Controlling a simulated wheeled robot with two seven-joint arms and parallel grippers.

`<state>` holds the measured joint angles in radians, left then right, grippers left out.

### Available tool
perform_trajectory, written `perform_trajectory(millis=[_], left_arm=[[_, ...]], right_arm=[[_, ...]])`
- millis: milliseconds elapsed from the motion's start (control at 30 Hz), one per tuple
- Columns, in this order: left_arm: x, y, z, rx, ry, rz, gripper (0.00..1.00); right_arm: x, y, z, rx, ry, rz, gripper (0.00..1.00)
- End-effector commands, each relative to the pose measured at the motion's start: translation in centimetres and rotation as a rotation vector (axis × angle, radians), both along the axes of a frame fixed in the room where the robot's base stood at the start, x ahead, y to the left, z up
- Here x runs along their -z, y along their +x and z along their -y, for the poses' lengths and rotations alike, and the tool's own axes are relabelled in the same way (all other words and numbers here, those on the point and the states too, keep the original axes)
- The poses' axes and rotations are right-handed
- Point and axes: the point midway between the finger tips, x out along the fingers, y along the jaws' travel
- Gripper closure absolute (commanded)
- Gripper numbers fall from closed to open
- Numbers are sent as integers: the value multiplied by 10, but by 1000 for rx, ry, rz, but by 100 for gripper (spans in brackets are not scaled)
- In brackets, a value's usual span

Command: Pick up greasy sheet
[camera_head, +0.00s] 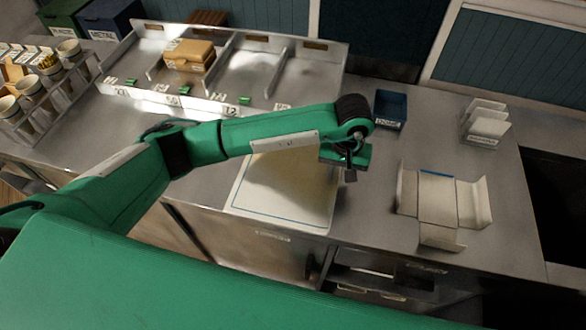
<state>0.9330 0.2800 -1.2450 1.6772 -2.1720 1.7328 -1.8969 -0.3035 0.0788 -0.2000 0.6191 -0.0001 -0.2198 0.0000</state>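A pale tan sheet (285,192) with a blue line along its edge lies flat on the steel counter, below the middle of the view. It has a darker tan area in its middle, partly shaded by my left arm. I cannot tell whether this is one sheet or a sheet lying on a board. My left gripper (350,174) points down above the sheet's right edge. Its fingers are small and seen nearly end-on, so I cannot tell whether it is open or shut. No held thing shows. My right gripper is not in view.
An unfolded box (438,200) lies on the right of the counter. A blue tray (391,110) and a white card holder (485,122) stand behind. A divided steel rack holds a tan box (190,54). Cups (28,85) stand at far left.

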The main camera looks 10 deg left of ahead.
Motion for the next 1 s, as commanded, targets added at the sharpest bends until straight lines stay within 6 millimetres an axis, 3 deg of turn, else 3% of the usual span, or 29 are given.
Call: perform_trajectory(millis=[67, 233, 767, 1000], left_arm=[[0, 0, 0, 0, 0, 0, 71], [0, 0, 0, 0, 0, 0, 100], [-5, -5, 0, 0, -1, 2, 100], [-23, -34, 1, 5, -3, 4, 100]], right_arm=[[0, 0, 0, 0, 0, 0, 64], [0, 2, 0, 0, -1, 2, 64], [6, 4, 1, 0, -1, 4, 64], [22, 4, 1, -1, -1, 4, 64]])
